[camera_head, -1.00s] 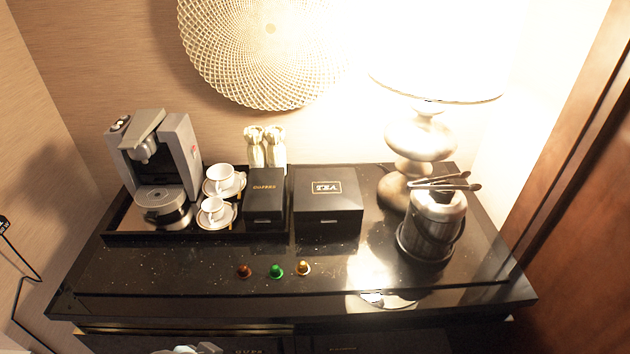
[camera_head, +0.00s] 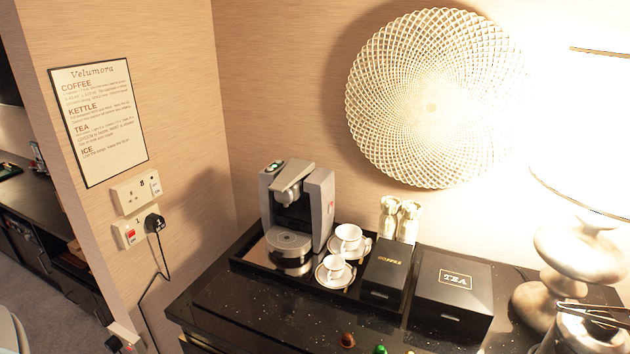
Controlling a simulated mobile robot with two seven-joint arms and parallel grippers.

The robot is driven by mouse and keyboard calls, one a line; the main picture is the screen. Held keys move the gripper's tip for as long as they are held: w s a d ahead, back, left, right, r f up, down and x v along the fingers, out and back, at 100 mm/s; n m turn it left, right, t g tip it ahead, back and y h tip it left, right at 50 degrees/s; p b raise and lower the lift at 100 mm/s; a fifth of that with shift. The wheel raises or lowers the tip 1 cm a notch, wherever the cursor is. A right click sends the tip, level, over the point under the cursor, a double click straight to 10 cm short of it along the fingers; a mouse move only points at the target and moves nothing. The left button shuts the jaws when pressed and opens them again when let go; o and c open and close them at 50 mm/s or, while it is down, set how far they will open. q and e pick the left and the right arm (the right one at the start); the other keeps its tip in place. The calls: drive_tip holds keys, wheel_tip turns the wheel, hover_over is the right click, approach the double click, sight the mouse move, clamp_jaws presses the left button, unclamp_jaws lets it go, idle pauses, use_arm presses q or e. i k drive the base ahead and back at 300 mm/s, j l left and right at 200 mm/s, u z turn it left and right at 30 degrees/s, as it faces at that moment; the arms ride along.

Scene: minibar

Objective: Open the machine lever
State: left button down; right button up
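The coffee machine (camera_head: 318,205) stands upright at the left end of the black tray, a silver-grey body with a dark front recess and a round drip plate. Its grey lever (camera_head: 293,172) lies over the top middle and slopes down toward the front, above the spout; it does not appear raised upright. A small green light shows on the top left of the machine. Neither of my grippers can be made out in the head view, and nothing touches the machine.
Two white cups (camera_head: 350,236) on saucers, a coffee box (camera_head: 388,268) and a tea box (camera_head: 452,290) stand right of the machine. Several capsules (camera_head: 347,340) lie near the counter's front. The wall socket (camera_head: 133,228) holds a black plug with a cord. The counter front-left (camera_head: 215,300) is clear.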

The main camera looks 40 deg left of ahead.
sight(295, 169)
drive_tip(key=u, duration=1.35)
